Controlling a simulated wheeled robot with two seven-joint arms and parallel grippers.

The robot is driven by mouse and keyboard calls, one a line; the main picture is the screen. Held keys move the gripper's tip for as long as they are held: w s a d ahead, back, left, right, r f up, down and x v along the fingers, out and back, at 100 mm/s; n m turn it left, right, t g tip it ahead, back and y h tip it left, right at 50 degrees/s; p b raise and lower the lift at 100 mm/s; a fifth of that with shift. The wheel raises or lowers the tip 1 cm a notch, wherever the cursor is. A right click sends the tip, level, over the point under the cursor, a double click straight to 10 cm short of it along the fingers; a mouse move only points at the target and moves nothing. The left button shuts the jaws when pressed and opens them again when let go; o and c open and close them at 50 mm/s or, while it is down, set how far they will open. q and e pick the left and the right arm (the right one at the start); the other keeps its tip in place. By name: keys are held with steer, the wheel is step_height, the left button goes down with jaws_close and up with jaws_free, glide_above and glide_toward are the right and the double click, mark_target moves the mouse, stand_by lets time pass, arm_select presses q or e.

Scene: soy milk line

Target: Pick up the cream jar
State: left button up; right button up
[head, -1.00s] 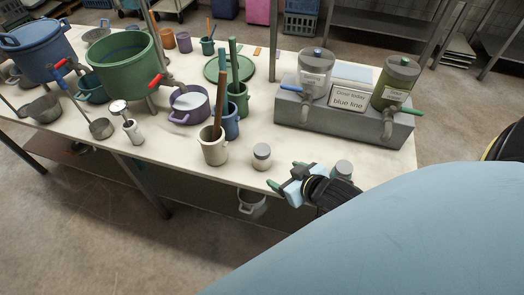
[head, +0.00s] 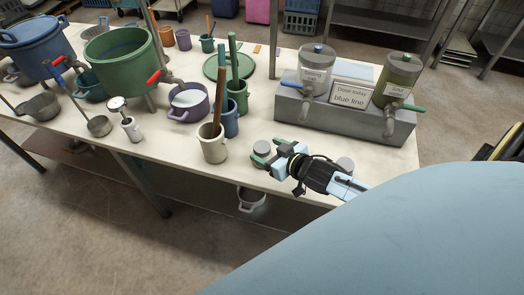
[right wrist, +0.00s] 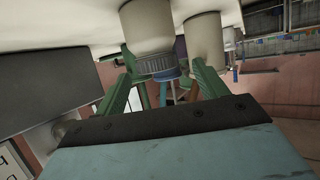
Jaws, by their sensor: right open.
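The cream jar (head: 261,147), a small pale jar with a grey lid, stands upright near the table's front edge in the head view. My right gripper (head: 271,155) is open right beside it, with its green fingers reaching toward the jar from the right and partly hiding it. In the right wrist view, which is turned over, the jar (right wrist: 146,30) shows with its ribbed grey lid between the two spread fingers of the gripper (right wrist: 162,62). I cannot tell whether a finger touches it. My left gripper is not in view.
A second grey-lidded jar (head: 345,164) stands behind my right wrist. A cream mug (head: 213,150) with a brown stick stands left of the cream jar. A grey dispenser block (head: 345,118) stands behind. Pots and mugs crowd the left of the table (head: 165,140).

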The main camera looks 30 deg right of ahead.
mark_target(263, 147)
steer(key=shift+b+x, duration=0.5)
steer(key=shift+x, duration=2.2)
steer(key=shift+d, duration=0.15)
steer(key=c, duration=1.2)
